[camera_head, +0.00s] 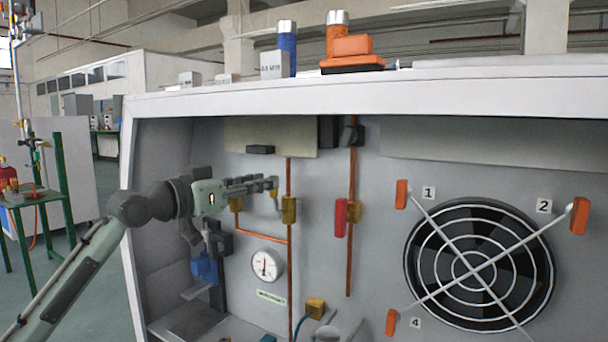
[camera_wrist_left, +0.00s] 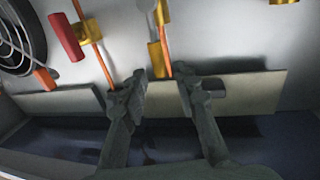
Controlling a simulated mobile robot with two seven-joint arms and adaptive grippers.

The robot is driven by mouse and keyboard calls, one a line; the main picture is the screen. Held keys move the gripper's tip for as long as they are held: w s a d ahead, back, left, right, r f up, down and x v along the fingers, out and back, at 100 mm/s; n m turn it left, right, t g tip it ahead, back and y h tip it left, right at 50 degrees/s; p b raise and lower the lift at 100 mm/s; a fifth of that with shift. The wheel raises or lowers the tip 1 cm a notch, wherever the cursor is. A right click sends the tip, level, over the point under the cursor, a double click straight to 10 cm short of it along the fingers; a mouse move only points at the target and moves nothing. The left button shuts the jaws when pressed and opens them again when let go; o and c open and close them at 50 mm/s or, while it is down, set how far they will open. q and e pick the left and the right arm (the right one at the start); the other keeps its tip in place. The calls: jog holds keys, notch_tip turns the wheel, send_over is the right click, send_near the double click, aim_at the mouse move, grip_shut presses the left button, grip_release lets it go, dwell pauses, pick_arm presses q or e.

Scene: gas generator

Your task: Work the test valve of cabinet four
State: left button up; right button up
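An open-fronted grey cabinet (camera_head: 330,97) fills much of the head view. On its back panel, a brass valve body (camera_head: 289,210) sits on a vertical copper pipe; it also shows in the left wrist view (camera_wrist_left: 157,58). A second brass valve with a red handle (camera_head: 340,218) is to its right, also in the wrist view (camera_wrist_left: 66,37). My left gripper (camera_head: 270,184) is inside the cabinet, just up and left of the first valve. In the wrist view its fingers (camera_wrist_left: 163,88) are apart with nothing between them. No marking tells me which valve is the test valve.
A round gauge (camera_head: 267,265) is below the gripper, with a blue device (camera_head: 205,268) to its left. A caged fan (camera_head: 478,265) with orange clips is at right. A plate (camera_head: 270,137) is mounted above the gripper. Orange equipment (camera_head: 352,52) stands on the cabinet top.

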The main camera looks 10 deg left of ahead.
pick_arm(q)
jog(key=x, duration=0.7)
jog(key=shift+w+d, duration=0.2)
jog(key=shift+w, duration=0.1)
jog(key=shift+c, duration=0.6)
grip_shut()
